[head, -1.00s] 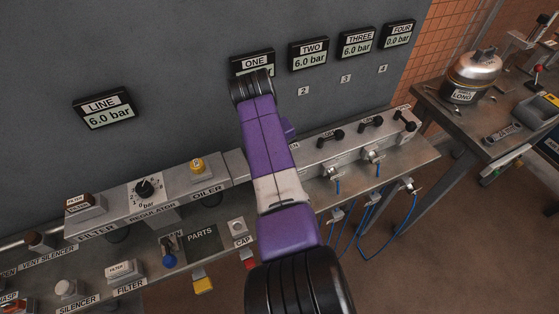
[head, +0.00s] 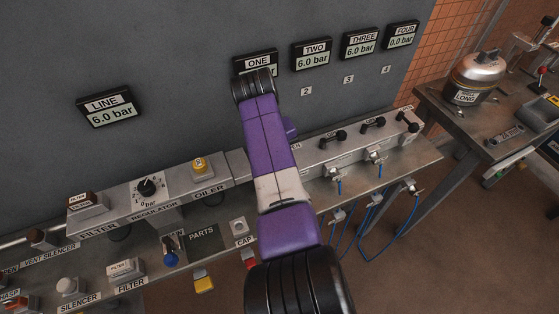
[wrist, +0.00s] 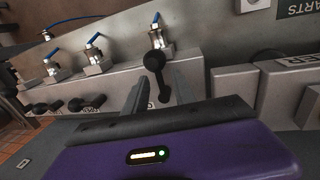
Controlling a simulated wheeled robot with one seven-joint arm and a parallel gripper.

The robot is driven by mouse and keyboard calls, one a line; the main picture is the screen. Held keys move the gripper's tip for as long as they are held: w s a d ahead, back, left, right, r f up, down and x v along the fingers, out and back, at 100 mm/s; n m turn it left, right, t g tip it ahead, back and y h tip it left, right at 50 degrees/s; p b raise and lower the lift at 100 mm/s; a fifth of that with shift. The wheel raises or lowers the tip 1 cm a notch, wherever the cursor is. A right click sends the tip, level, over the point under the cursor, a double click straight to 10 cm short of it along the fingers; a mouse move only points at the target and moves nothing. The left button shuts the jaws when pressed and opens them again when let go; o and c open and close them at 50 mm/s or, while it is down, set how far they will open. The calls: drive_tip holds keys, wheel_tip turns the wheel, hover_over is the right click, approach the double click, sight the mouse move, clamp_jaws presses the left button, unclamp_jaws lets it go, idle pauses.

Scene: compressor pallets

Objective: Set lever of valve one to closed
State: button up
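The black lever of valve one (wrist: 155,64) shows in the wrist view, its round knob up and its arm reaching down between my fingers. My gripper (wrist: 160,92) is open, with one finger on each side of the lever; I cannot tell whether either finger touches it. In the head view my purple arm hides valve one and my gripper. The display ONE (head: 254,58) is partly covered by my arm, so its reading is hidden.
Black levers of valve two (head: 333,138), valve three (head: 374,123) and valve four (head: 408,121) stand along the manifold to the right. Blue hoses (head: 375,240) hang below.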

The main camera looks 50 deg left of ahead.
wheel_tip(320, 180, up, 8)
drive_tip(key=s, duration=0.1)
drive_tip(key=shift+s+a+f+b, duration=0.2)
drive_tip(key=shift+a+b, duration=0.05)
drive_tip(key=shift+b, duration=0.05)
idle(0.5)
